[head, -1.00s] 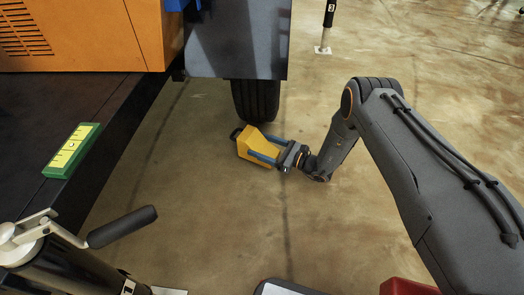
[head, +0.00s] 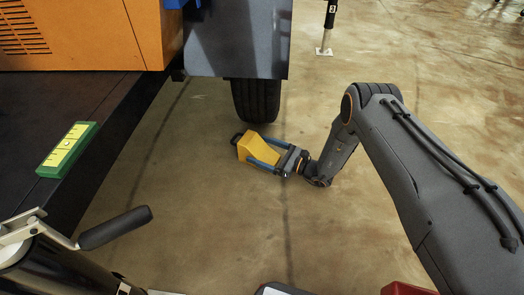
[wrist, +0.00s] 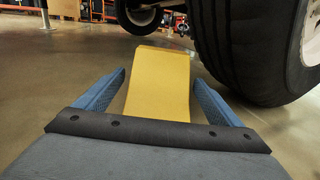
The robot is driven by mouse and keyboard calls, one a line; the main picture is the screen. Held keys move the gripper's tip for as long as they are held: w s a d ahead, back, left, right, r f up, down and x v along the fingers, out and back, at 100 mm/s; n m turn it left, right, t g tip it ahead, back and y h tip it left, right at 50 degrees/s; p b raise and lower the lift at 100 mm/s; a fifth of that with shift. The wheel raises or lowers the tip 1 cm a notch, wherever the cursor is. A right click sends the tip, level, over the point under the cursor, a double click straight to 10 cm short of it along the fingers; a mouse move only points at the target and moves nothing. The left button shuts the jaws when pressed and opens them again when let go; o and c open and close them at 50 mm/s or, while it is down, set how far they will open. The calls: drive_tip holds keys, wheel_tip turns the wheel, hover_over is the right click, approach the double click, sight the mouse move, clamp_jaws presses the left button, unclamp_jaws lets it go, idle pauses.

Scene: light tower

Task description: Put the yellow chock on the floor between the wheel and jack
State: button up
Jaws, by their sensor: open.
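The yellow chock (head: 256,149) sits on the floor just in front of the black wheel (head: 256,100) in the head view. A dark handle shows at its far left end. In the wrist view the chock (wrist: 160,85) lies between the two blue fingers of my gripper, with the wheel (wrist: 255,50) close to its right. My gripper (head: 265,153) is open around the chock, with a finger on each side. A jack (head: 45,255) with a crank handle stands at the lower left, partly cut off.
A grey fender (head: 238,40) hangs over the wheel. A dark trailer deck (head: 60,125) with a green and yellow level (head: 68,149) is at left. A pole leg (head: 328,25) stands at the back.

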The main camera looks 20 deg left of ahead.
drive_tip(key=shift+d+r, duration=0.15)
drive_tip(key=d+p, duration=0.1)
drive_tip(key=d, duration=0.2)
drive_tip(key=s+d+p, duration=0.1)
drive_tip(key=d+p, duration=0.1)
drive_tip(key=d, duration=0.2)
drive_tip(key=d+p, duration=0.1)
drive_tip(key=d, duration=0.3)
drive_tip(key=shift+s+d, duration=0.15)
drive_tip(key=shift+s, duration=0.25)
drive_tip(key=s+a+r+n+g+h, duration=0.35)
drive_tip(key=s+r+n, duration=0.2)
drive_tip(key=r, duration=0.45)
drive_tip(key=s+a+r+n+g+h, duration=0.3)
drive_tip(key=s+r+n+g, duration=0.15)
drive_tip(key=s+r, duration=0.35)
drive_tip(key=s+a+r+n+g+h, duration=0.3)
drive_tip(key=s+r+n, duration=0.2)
drive_tip(key=r, duration=0.6)
drive_tip(key=s+d+r+n+t+h, duration=0.7)
drive_tip(key=s+d+r+n, duration=0.7)
drive_tip(key=s+d, duration=0.4)
drive_tip(key=shift+s+r+t, duration=0.35)
drive_tip(key=shift+s+t, duration=0.05)
drive_tip(key=shift+t, duration=0.2)
drive_tip(key=shift+r+h, duration=0.1)
drive_tip(key=shift+h, duration=0.15)
